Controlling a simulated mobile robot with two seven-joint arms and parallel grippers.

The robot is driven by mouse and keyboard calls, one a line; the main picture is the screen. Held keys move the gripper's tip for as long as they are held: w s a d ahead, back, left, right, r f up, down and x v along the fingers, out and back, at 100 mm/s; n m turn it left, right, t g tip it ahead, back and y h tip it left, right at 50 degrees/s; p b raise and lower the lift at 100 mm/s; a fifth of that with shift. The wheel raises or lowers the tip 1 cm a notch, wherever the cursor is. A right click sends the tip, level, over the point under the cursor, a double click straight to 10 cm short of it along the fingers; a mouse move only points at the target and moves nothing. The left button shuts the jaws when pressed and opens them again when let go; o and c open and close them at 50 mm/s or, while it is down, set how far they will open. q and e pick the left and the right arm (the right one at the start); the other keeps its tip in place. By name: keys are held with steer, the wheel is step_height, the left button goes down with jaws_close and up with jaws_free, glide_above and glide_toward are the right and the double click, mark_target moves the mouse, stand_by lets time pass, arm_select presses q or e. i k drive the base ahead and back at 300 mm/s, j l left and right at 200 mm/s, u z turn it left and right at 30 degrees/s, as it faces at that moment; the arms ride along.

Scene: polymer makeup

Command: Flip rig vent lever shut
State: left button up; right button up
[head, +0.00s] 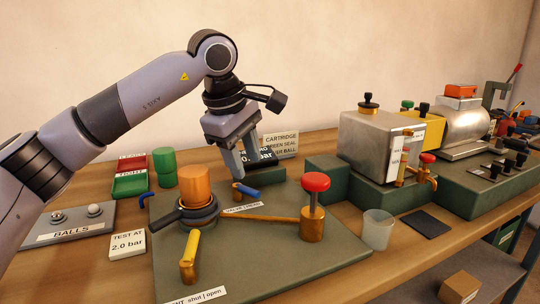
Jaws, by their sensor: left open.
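The vent lever (191,246) is a yellow handle on a brass base at the front left of the green rig plate (320,260). It stands up, leaning slightly to the right in the picture. A label at the front edge (196,297) reads "VENT shut | open", cut off by the frame. My left gripper (238,172) is open and points down over the back of the plate, well behind and right of the lever, near a small blue handle (246,190). It holds nothing that I can see. My right gripper is not in view.
An orange cylinder (195,184) in a dark clamp stands behind the lever. A red-knobbed brass valve (314,205) is to the right, with a clear cup (378,229) beyond. A "TEST AT 2.0 bar" card (128,244) and balls tray (72,226) lie left.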

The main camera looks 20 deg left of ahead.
mark_target(187, 264)
steer(key=k+l, duration=0.65)
steer(key=k, duration=0.25)
